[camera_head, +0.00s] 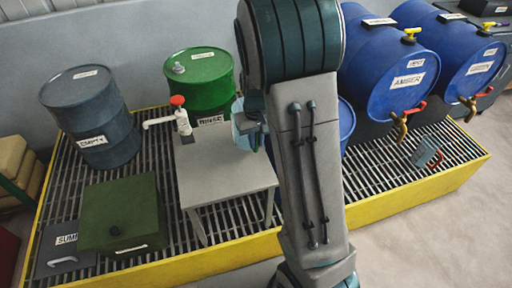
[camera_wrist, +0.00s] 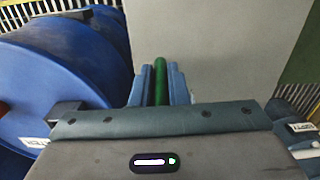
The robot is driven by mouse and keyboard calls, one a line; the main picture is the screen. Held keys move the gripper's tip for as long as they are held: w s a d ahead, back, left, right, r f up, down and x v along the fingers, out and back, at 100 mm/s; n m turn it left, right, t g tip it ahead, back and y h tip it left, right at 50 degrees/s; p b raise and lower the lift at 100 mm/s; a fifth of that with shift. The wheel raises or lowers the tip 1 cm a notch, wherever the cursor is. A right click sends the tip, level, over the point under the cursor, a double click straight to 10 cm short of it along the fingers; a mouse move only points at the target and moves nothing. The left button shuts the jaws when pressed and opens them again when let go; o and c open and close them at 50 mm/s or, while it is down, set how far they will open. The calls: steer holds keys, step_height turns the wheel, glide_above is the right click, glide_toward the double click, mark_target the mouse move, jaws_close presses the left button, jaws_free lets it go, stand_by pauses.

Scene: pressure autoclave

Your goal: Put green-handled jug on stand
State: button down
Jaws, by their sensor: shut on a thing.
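My gripper (camera_wrist: 160,84) is shut on the green handle (camera_wrist: 160,70) of the jug, which runs between the two blue-grey fingers in the wrist view. In the head view the light blue jug (camera_head: 241,128) shows just left of my arm, at the back right edge of the grey stand (camera_head: 222,178). My arm hides part of the jug and most of the gripper. I cannot tell whether the jug touches the stand's top. The stand also fills the upper middle of the wrist view (camera_wrist: 225,45).
A red-topped pump (camera_head: 181,118) with a white spout is at the stand's back left. A green drum (camera_head: 203,82), a grey drum (camera_head: 92,118) and a dark green box (camera_head: 122,215) stand on the yellow-edged grating. Blue barrels (camera_head: 392,65) with brass taps lie at right.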

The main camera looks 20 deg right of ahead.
mark_target(256, 151)
steer(key=shift+f, duration=2.15)
steer(key=c, duration=1.4)
jaws_free()
step_height(256, 151, up, 12)
steer(key=shift+r, duration=0.1)
steer(key=s+a+r+t, duration=0.1)
steer(key=s+r, duration=0.2)
steer(key=s, duration=0.6)
steer(key=s+a+r+t, duration=0.1)
steer(key=s+r, duration=0.1)
steer(key=s, duration=0.8)
steer(key=shift+a+r+m+t, duration=0.3)
steer(key=shift+a+r+t, duration=0.05)
steer(key=shift+r+t, duration=0.05)
